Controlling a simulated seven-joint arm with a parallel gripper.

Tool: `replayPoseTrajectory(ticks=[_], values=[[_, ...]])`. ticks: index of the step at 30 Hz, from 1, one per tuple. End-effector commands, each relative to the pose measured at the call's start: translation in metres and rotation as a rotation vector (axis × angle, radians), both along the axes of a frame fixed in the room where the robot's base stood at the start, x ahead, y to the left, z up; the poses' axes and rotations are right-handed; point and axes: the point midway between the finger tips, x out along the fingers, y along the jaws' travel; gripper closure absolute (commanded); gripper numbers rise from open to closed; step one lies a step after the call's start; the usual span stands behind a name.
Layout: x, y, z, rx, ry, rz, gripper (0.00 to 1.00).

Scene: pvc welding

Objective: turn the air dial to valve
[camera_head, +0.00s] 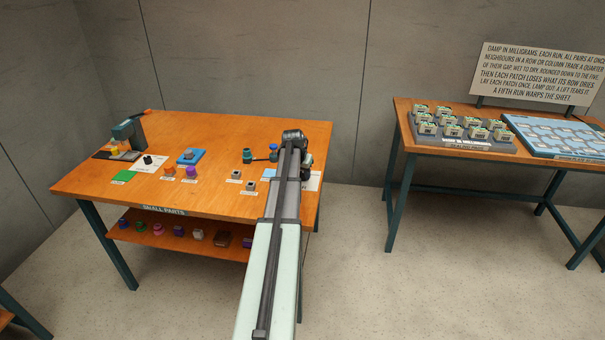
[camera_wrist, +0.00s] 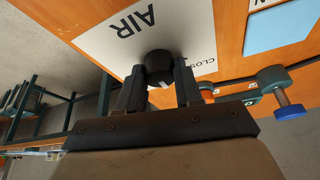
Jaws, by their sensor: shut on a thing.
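The air dial (camera_wrist: 157,66) is a black knob on a white plate (camera_wrist: 105,43) printed "AIR", with part of a word beginning "CLOS" at the right. In the wrist view, my gripper (camera_wrist: 159,76) has one finger on each side of the knob and is shut on it. A pale mark shows low on the knob, between the fingers. The word "valve" is not readable on the visible plate, and the fingers cover part of it. In the head view, my gripper (camera_head: 294,148) is at the right end of the wooden table (camera_head: 235,130), and my arm hides the dial.
Left of my arm in the head view stands a teal fitting (camera_head: 247,155). A blue knob (camera_wrist: 289,111) on a teal fitting is right of my fingers in the wrist view. Small parts and a blue block (camera_head: 190,156) lie further left. A second table (camera_head: 400,118) stands apart at right.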

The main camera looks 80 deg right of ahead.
Motion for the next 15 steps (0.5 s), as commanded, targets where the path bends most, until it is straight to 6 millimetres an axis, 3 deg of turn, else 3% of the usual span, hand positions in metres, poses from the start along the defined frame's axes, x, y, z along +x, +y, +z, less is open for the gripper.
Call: replayPoseTrajectory(ticks=[14,15], values=[[0.0,-0.0001,0.0001,0.001,0.0,-0.014,0.96],[0.0,0.0001,0.0002,0.001,0.0,-0.014,0.63]])
